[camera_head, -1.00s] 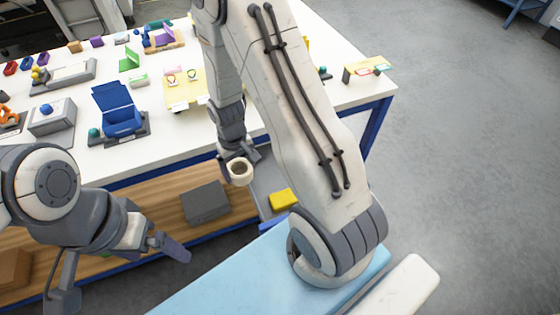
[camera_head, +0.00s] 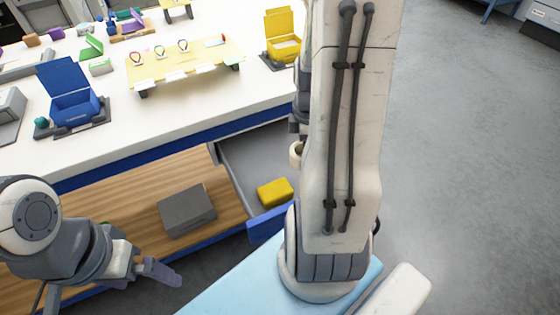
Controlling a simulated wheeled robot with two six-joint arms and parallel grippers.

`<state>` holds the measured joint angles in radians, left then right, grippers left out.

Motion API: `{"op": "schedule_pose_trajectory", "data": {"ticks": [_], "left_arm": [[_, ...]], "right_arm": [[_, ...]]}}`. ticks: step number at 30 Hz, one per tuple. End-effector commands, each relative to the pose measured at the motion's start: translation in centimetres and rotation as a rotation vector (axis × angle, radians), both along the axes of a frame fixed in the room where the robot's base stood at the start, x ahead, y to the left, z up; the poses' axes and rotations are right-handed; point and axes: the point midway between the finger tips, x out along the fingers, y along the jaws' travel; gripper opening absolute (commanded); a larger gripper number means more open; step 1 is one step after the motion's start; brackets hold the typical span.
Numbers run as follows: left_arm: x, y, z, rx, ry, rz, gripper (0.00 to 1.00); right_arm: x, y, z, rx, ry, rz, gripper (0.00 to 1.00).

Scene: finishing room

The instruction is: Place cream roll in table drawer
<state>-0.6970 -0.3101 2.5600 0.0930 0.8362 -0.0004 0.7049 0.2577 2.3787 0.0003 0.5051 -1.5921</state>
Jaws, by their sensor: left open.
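The cream roll (camera_head: 296,153) shows as a small pale ring at the left edge of my right arm, partly hidden by it. It is at my right gripper, whose fingers are hidden behind the arm. The table drawer (camera_head: 268,223) is pulled open, with a blue front and a grey inside. A yellow block (camera_head: 275,192) lies in it. The roll appears above and behind this block in the picture; its height over the drawer is unclear. My left gripper (camera_head: 163,272) is open and empty at the lower left, in front of the wooden lower shelf.
A grey box (camera_head: 187,210) sits on the wooden shelf (camera_head: 130,208) left of the drawer. The white tabletop (camera_head: 200,105) above carries a blue open box (camera_head: 72,95), a yellow rack (camera_head: 185,65) and a yellow open box (camera_head: 283,40). Bare floor is at the right.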

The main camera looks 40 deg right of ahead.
Motion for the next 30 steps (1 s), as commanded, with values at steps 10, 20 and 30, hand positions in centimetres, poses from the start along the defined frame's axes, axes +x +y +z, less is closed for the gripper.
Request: {"op": "schedule_pose_trajectory", "data": {"ticks": [10, 20, 30], "left_arm": [[0.0, 0.0, -0.2, 0.0, 0.0, 0.0, 1.0], [0.0, 0.0, -0.3, 0.0, 0.0, 0.0, 1.0], [0.0, 0.0, -0.5, 0.0, 0.0, 0.0, 1.0]], "right_arm": [[7.8, -0.5, -4.8, 0.001, 0.002, 0.003, 0.31], [10.3, -0.7, -6.8, 0.001, 0.002, 0.0, 0.31], [10.3, -0.7, -10.2, 0.0, 0.0, -0.001, 0.31]]}}
